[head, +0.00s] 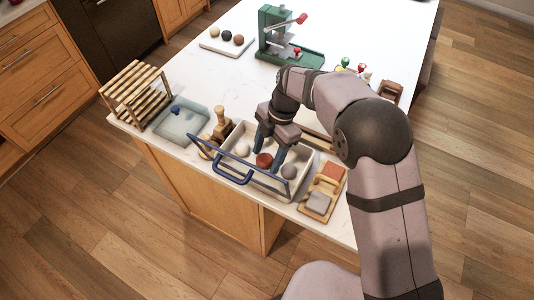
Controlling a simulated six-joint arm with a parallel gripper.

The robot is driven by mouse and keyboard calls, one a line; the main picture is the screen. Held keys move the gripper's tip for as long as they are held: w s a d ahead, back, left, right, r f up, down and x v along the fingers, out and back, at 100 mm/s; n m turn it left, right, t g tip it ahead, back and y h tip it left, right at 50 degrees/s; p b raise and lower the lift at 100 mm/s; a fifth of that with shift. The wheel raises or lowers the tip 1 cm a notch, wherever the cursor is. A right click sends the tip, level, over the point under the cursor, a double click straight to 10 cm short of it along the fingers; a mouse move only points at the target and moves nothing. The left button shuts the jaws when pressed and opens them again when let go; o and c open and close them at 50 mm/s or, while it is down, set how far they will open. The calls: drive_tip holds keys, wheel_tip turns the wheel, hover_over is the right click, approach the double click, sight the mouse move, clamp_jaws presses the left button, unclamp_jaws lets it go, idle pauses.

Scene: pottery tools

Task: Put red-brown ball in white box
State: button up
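The red-brown ball (264,160) is in the white box (304,160), low down near the middle, between a white ball and a grey ball. The box has a raised blue handle (222,174) along its front left. My gripper (268,157) reaches down into the box from above. Its two blue fingers are spread apart, one behind the ball and one at its right side. I cannot tell whether they touch or hold the ball. The ball's contact with the box floor is not clear.
The white ball (242,149) and the grey ball (289,171) are close by. Wooden tools (221,122) stand left of the box, and a wooden tray (322,194) lies right.

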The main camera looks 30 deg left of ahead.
drive_tip(key=shift+r, duration=0.1)
drive_tip(key=shift+r, duration=0.2)
drive_tip(key=shift+w+r, duration=0.1)
drive_tip(key=shift+r, duration=0.05)
drive_tip(key=b+v, duration=0.3)
drive_tip(key=v, duration=0.8)
drive_tip(key=shift+r, duration=0.25)
drive_tip(key=shift+w+d, duration=0.1)
